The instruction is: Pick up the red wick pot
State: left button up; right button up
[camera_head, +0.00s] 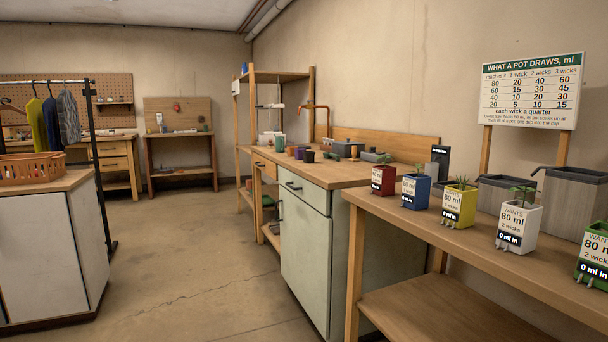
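The red wick pot (383,180) stands upright at the far left end of the wooden bench (480,242) on the right. It holds a small green plant and has a white label on its front that is too small to read fully. To its right in the row stand a blue pot (416,191), a yellow pot (458,205), a white pot (518,226) and a green pot (594,256) cut by the right edge. Neither of my grippers is in view.
A green-fronted cabinet (306,247) with a cluttered wooden top adjoins the bench. Grey reservoirs (573,200) stand behind the pots under a chart (530,90). A white cabinet (50,250) with an orange basket (32,168) is at left. The floor (190,270) between is clear.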

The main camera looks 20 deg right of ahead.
aim_at(383, 177)
jog(key=i+j, duration=0.1)
jog(key=i, duration=0.95)
jog(key=i+j, duration=0.1)
jog(key=i, duration=1)
jog(key=i+z, duration=0.4)
jog(key=i+j+z, duration=0.15)
jog(key=z, duration=0.2)
jog(key=i+j+z, duration=0.2)
jog(key=i+z, duration=0.2)
jog(key=i+j+z, duration=0.2)
jog(key=z, duration=0.15)
jog(key=j, duration=0.1)
